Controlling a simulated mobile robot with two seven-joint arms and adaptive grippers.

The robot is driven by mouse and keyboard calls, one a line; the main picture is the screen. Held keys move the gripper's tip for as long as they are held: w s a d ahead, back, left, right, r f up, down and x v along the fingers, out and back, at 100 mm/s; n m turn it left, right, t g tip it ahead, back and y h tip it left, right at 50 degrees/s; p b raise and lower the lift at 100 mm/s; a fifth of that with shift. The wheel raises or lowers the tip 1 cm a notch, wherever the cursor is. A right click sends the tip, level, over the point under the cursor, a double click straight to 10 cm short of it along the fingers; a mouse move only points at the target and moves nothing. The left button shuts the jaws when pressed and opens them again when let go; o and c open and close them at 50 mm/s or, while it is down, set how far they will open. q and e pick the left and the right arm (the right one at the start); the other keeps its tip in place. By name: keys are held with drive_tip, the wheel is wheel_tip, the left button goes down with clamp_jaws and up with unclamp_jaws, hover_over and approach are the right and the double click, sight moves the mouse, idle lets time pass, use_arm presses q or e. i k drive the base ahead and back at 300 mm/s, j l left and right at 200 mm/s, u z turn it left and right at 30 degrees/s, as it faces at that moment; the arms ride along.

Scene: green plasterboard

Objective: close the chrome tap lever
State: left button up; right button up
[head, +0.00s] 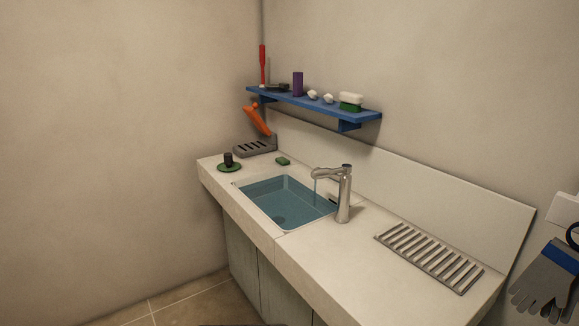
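The chrome tap (344,200) stands upright on the counter at the right rim of the sink. Its spout reaches left over the basin. A thin pale-blue stream of water (315,189) shows below the spout. The tap's lever (346,167) is at the top of the body; it is small here and its exact angle is hard to tell. The blue-green sink basin (286,200) is set into the pale counter. Neither of my grippers is in view, and nothing touches the tap.
A ribbed drying rack (430,256) lies right of the tap. A blue shelf (318,105) with several small items hangs above the counter. A green dish (229,167) with a dark cup, a green sponge (283,161) and a grey slotted holder (255,146) sit beyond the sink. Grey gloves (548,283) hang at right.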

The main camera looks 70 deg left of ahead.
sight(346, 168)
drive_tip(key=j+u, duration=0.1)
drive_tip(key=u, duration=2)
